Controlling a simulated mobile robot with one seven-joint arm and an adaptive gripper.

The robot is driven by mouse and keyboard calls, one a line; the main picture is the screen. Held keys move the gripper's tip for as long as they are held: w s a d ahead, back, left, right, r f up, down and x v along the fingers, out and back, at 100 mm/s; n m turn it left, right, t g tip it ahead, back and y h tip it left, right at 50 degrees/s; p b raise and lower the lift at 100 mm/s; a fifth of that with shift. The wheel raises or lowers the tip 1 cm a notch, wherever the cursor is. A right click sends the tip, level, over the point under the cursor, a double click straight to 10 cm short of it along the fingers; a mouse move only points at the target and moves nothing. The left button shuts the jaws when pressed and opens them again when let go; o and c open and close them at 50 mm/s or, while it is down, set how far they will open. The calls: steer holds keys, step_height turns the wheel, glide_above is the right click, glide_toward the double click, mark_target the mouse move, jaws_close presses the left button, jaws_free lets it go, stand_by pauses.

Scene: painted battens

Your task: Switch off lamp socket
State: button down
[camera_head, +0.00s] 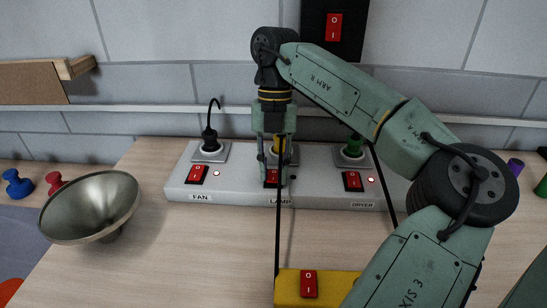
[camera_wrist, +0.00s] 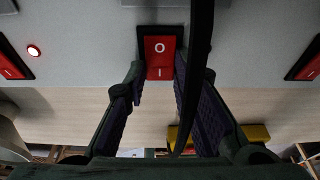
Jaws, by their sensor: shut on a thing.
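The lamp socket is the middle one on the grey power strip (camera_head: 232,187), with a yellow plug (camera_head: 277,147) in it and a LAMP label below. Its red rocker switch (camera_head: 270,178) is mostly behind my gripper (camera_head: 272,168). In the wrist view the lamp switch (camera_wrist: 160,56) shows O above I, in a black frame. A black cable (camera_wrist: 198,75) crosses in front of the right finger. The lamp's indicator is hard to make out and looks unlit.
The fan switch (camera_head: 197,174) and dryer switch (camera_head: 352,181) flank the lamp switch, each with a lit red light beside it. A metal bowl (camera_head: 90,205) stands left, a yellow box with a red switch (camera_head: 288,287) in front. Black cables hang across the strip. Wood between is clear.

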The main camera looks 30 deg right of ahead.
stand_by(0.3)
steer(key=c, duration=1.4)
jaws_free()
steer(key=shift+o, duration=0.2)
